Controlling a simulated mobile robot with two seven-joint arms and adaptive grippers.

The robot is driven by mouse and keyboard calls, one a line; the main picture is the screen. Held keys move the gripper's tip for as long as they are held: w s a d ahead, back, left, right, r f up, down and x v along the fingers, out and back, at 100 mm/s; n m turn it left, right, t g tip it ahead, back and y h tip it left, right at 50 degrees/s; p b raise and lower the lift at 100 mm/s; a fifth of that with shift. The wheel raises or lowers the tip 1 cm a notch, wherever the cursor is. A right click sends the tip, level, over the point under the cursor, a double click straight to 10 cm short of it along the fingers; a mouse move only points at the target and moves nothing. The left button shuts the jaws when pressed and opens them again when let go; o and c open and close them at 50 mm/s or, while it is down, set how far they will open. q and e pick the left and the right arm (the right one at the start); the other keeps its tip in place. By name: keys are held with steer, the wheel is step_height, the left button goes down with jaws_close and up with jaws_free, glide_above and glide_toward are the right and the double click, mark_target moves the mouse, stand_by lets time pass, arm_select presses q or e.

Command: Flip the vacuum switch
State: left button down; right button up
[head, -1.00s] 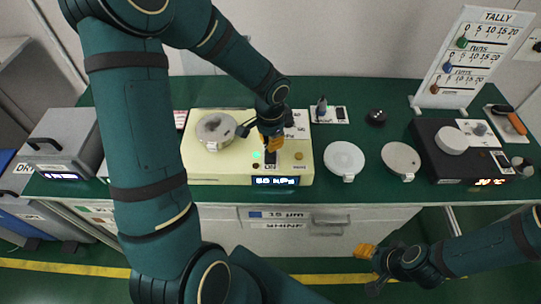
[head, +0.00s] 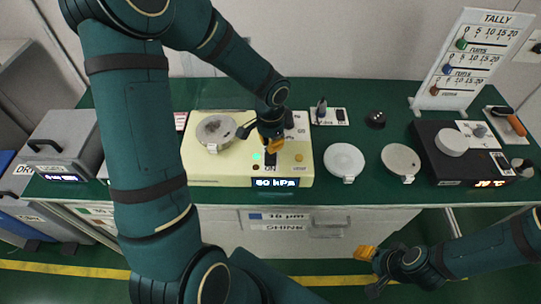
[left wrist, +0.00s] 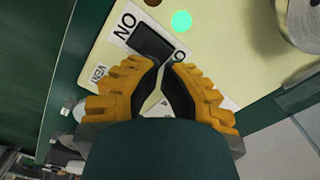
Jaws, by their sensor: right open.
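The vacuum switch is a black rocker (left wrist: 153,43) on the cream unit (head: 222,175), with ON lettered at one end; it shows just below my left gripper in the head view (head: 270,160). A green lamp (head: 256,157) beside it is lit. My left gripper (head: 272,144) is over the switch, its orange fingertips together in the left wrist view (left wrist: 161,65). They hide part of the switch's OFF end; whether they touch it I cannot tell. My right gripper (head: 364,253) is open and empty, in front of the bench at lower right.
A round metal disc (head: 214,130) sits on the cream unit near my left gripper. Two pale discs (head: 344,158) (head: 400,158) lie to the right. A black unit (head: 437,160) and the tally board (head: 478,55) stand further right. A small panel with a lever (head: 329,115) is behind.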

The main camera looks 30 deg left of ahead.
arm_select(q)
steer(key=shift+f+b, duration=1.5)
steer(key=shift+f, duration=0.25)
stand_by(1.1)
steer(key=shift+r, duration=0.1)
steer(key=shift+r+p, duration=2.85)
steer(key=shift+r, duration=0.65)
steer(key=shift+f, duration=0.1)
